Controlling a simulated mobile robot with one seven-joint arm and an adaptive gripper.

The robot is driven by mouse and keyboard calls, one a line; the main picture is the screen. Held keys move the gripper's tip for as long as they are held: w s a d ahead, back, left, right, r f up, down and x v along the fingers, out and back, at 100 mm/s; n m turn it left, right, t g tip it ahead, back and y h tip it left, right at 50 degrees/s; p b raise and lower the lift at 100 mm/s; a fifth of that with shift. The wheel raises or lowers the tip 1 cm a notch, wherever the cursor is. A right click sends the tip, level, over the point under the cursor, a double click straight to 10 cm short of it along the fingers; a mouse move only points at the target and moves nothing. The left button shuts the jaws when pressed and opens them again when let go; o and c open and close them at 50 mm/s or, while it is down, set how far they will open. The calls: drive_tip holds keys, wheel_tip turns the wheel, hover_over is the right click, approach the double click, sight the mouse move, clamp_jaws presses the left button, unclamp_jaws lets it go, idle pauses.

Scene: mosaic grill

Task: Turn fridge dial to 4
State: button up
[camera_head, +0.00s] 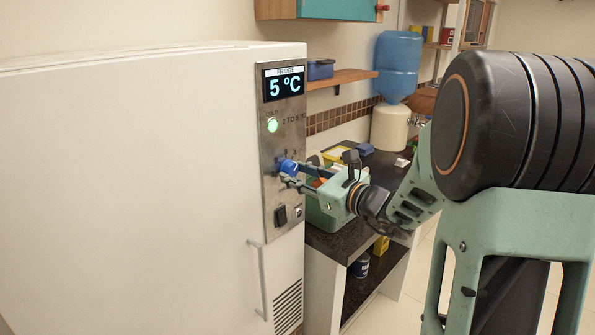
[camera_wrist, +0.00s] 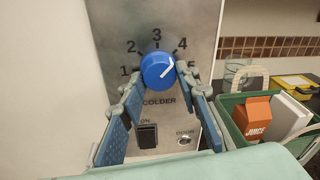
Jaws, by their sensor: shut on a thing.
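The blue fridge dial (camera_wrist: 157,70) sits on a metal panel (camera_wrist: 206,20) with the numbers 1 to 5 around it and "COLDER" below. Its white mark points up and right, toward the side of 4 and 5; I cannot tell exactly which. My gripper (camera_wrist: 160,79) is shut on the dial, one finger at its lower left and one at its right. In the head view the dial (camera_head: 289,166) is partly hidden by my fingers. The fridge display (camera_head: 284,83) reads 5 °C, and a green light (camera_head: 272,125) glows below it.
A black switch (camera_wrist: 147,135) and a door lock (camera_wrist: 185,141) lie below the dial. The fridge handle (camera_head: 262,282) sticks out lower down. Right of the fridge, a counter (camera_head: 338,243) holds a green crate (camera_wrist: 237,136) with a juice carton (camera_wrist: 254,119). A water dispenser (camera_head: 397,70) stands behind.

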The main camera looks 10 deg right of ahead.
idle(0.4)
drive_tip(key=o, duration=1.2)
drive_tip(key=shift+c, duration=0.2)
drive_tip(key=v, duration=1.2)
drive_tip(key=shift+d, duration=0.1)
